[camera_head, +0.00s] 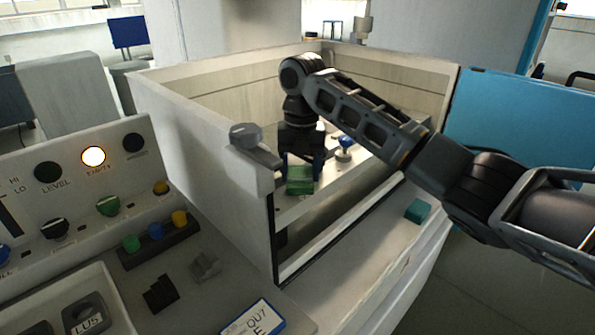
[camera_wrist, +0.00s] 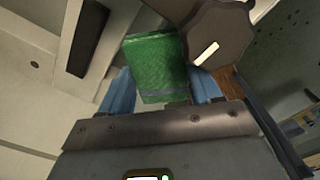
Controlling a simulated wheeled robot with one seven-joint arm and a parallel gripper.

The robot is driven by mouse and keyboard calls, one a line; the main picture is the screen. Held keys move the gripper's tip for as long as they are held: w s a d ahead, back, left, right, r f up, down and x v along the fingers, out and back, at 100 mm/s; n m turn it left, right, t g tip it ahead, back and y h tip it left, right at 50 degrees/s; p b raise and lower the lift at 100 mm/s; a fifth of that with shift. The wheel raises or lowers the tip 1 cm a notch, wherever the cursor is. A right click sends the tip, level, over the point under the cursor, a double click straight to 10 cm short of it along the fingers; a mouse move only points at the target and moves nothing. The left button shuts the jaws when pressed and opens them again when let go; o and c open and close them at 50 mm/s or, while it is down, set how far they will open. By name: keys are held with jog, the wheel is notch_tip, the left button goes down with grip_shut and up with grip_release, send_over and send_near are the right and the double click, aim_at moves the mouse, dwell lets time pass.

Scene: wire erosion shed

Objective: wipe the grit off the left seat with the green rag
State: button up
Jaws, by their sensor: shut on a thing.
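My gripper (camera_head: 301,160) is inside the open-topped tank, near its front left corner, pointing down. It is shut on the green rag (camera_head: 299,185), which looks like a folded pad. In the wrist view the rag (camera_wrist: 157,62) sits between the blue fingers of my gripper (camera_wrist: 160,92). Dark specks dot a grey surface (camera_wrist: 288,50) at the upper right of the wrist view; I cannot tell whether this is the left seat. My arm and the tank wall hide part of the tank floor.
The pale tank wall (camera_head: 200,140) rises left of my gripper, with a grey knob (camera_head: 245,133) on its corner. A blue-topped fitting (camera_head: 346,142) stands right of the gripper. A teal block (camera_head: 417,211) lies on the front ledge. The control panel (camera_head: 75,190) has a lit EMPTY lamp.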

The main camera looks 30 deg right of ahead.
aim_at(283, 195)
jog(key=shift+w+d+r, duration=0.1)
jog(key=shift+d+r, duration=0.1)
jog(key=shift+d, duration=0.75)
jog(key=shift+a+p, duration=0.1)
jog(key=shift+p, duration=0.2)
jog(key=shift+s+a+r+p, duration=0.1)
jog(key=shift+s+a+p, duration=0.25)
jog(key=shift+a+p, duration=0.35)
jog(key=shift+s+a+f+p, duration=0.1)
jog(key=shift+s+a+p, duration=0.2)
jog(key=shift+a, duration=0.65)
jog(key=shift+s+a+f+p, duration=0.1)
jog(key=shift+s+a+p, duration=0.2)
jog(key=shift+a, duration=0.6)
jog(key=shift+s+a+f+p, duration=0.1)
jog(key=shift+s+a+p, duration=0.2)
jog(key=shift+a, duration=0.65)
jog(key=shift+w, duration=0.1)
jog(key=shift+r+p, duration=0.3)
jog(key=shift+r, duration=2.7)
jog(key=shift+r, duration=0.15)
jog(key=shift+r, duration=1.35)
